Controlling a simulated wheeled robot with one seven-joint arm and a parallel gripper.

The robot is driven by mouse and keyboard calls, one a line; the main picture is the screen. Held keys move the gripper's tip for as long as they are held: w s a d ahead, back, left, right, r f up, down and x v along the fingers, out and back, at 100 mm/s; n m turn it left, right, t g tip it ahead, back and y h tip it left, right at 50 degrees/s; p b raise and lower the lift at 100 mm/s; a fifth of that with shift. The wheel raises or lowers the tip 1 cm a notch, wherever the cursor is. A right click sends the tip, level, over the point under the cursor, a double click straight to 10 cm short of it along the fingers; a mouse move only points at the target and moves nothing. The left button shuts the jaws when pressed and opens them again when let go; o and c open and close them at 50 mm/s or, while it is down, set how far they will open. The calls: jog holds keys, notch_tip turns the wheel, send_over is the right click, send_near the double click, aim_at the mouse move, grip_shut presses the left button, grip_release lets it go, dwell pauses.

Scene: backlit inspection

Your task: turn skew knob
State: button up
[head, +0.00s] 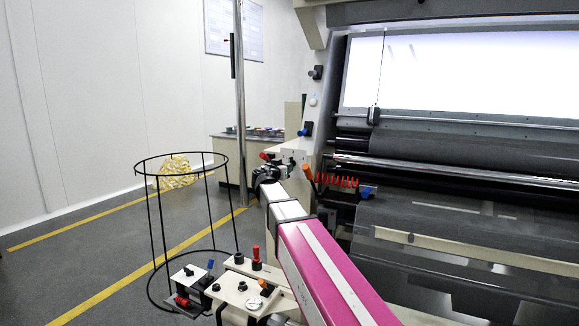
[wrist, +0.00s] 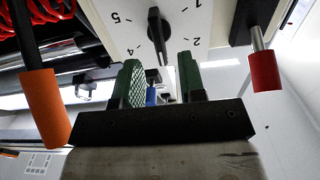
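A black pointer knob (wrist: 155,35) sits on a pale dial plate (wrist: 112,38) with printed numbers that appear inverted in the wrist view; no label is readable, but it looks like the skew knob. My gripper (wrist: 158,60) has two green fingers set apart with nothing held between them. The knob shows just beyond the fingertips, in line with the gap. I cannot tell how far off it is or whether they touch. In the head view my arm reaches to the control panel (head: 292,156), and its wrist hides the knob.
An orange handle (wrist: 43,105) stands close left of my gripper and a red handle (wrist: 264,70) to its right. A blue part (wrist: 151,96) shows between the fingers. Red coils (head: 337,181) hang beside the machine. A black wire stand (head: 155,225) is on the floor at left.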

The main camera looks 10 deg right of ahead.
jog(key=x, duration=0.5)
grip_shut()
